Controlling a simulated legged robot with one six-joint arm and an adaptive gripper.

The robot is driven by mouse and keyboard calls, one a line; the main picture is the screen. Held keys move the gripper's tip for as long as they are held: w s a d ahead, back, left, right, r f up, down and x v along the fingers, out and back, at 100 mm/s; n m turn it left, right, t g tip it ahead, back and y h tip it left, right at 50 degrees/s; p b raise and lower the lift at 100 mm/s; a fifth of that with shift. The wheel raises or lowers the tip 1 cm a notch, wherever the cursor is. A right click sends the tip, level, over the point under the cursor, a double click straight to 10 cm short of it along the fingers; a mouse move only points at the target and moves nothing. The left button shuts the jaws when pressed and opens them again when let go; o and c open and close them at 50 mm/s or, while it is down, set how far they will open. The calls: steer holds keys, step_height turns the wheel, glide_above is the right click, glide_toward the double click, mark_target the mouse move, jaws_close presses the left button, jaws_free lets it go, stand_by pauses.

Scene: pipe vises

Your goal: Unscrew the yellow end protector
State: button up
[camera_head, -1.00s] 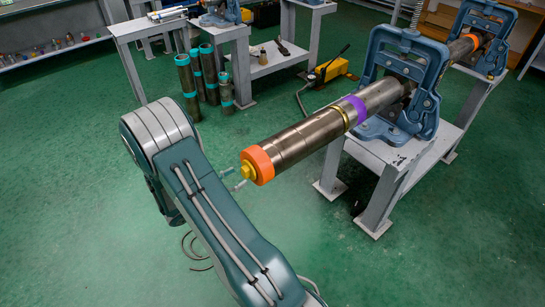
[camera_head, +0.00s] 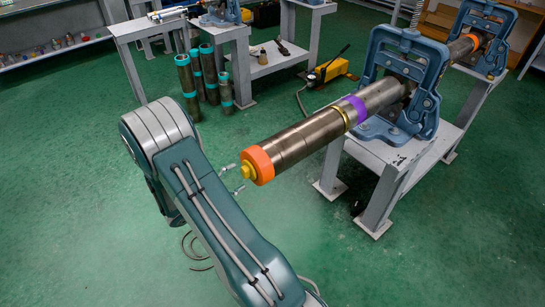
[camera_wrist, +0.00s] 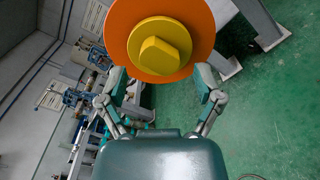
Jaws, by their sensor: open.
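The yellow end protector (camera_head: 248,171) sits in the orange ring (camera_head: 259,164) at the near end of the long metal pipe (camera_head: 300,143). In the wrist view the yellow end protector (camera_wrist: 158,47) faces me, a round disc with a raised hexagonal boss, inside the orange ring (camera_wrist: 117,38). My gripper (camera_wrist: 161,84) is open and empty, with its two fingers spread below the boss in that view. In the head view my gripper's fingertips (camera_head: 234,178) show just left of the protector, apart from it. My arm hides the rest of the gripper.
A blue vise (camera_head: 405,85) holds the pipe over a grey stand (camera_head: 385,160), with a second vise (camera_head: 485,35) behind. Teal-banded pipes (camera_head: 205,75) stand on the floor at the back. A yellow pump (camera_head: 330,70) is behind the pipe. The green floor around the pipe end is clear.

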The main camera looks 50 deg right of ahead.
steer(key=m, duration=0.5)
steer(key=shift+m, duration=0.3)
steer(key=m, duration=0.4)
steer(key=shift+m, duration=0.4)
steer(key=shift+x, duration=1.15)
